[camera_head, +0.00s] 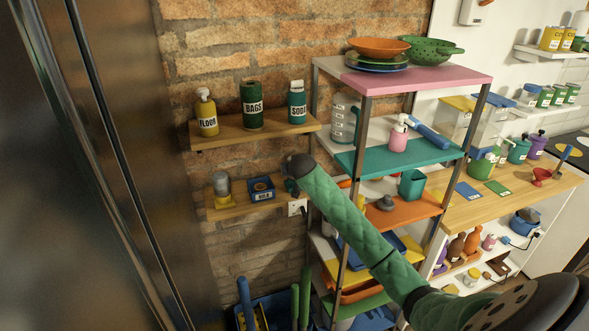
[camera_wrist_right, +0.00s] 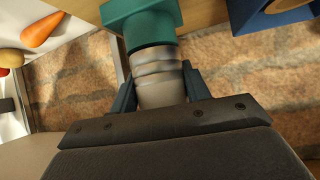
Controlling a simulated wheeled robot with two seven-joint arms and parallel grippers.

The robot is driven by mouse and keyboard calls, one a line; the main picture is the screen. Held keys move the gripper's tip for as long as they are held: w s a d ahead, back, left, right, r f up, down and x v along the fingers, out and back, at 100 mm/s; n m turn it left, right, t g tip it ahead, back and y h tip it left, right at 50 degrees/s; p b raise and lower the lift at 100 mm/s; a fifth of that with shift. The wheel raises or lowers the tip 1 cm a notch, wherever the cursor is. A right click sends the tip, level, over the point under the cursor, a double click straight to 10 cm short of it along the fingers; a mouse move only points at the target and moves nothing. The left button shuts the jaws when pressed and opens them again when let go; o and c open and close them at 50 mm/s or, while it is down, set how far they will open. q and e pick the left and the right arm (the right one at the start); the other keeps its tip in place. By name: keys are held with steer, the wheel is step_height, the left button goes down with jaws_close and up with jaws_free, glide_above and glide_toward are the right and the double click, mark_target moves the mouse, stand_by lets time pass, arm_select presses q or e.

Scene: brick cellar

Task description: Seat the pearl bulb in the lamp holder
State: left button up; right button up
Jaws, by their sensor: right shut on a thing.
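My right gripper (camera_wrist_right: 158,95) is shut on a pale grey cylinder with shiny bands, which I take to be the pearl bulb (camera_wrist_right: 160,88). The bulb's far end meets a teal fitting with a round collar, likely the lamp holder (camera_wrist_right: 138,18). I cannot tell how deep the end sits in it. In the head view the teal holder (camera_head: 291,187) shows small at the right end of the lower wall shelf, mostly behind my right wrist. The bulb is hidden there. My left gripper is in neither view.
On the lower wall shelf (camera_head: 232,205) are a blue labelled box (camera_head: 262,188) and a grey-topped yellow item (camera_head: 221,188). The upper wall shelf (camera_head: 230,135) carries several containers. A metal rack (camera_head: 365,130) stands close right of my arm. A white outlet (camera_head: 297,207) is below.

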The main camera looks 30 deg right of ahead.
steer(key=o, duration=0.9)
steer(key=shift+o, duration=0.3)
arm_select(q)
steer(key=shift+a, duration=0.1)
arm_select(e)
steer(key=shift+r, duration=0.1)
steer(key=shift+s+a, duration=0.1)
steer(key=shift+s, duration=0.1)
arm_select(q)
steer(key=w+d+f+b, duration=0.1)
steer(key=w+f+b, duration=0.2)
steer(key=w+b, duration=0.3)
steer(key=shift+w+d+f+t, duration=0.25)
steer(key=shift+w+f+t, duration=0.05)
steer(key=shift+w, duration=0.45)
arm_select(e)
steer(key=v, duration=1.1)
steer(key=shift+s+r, duration=0.25)
steer(key=shift+r, duration=0.05)
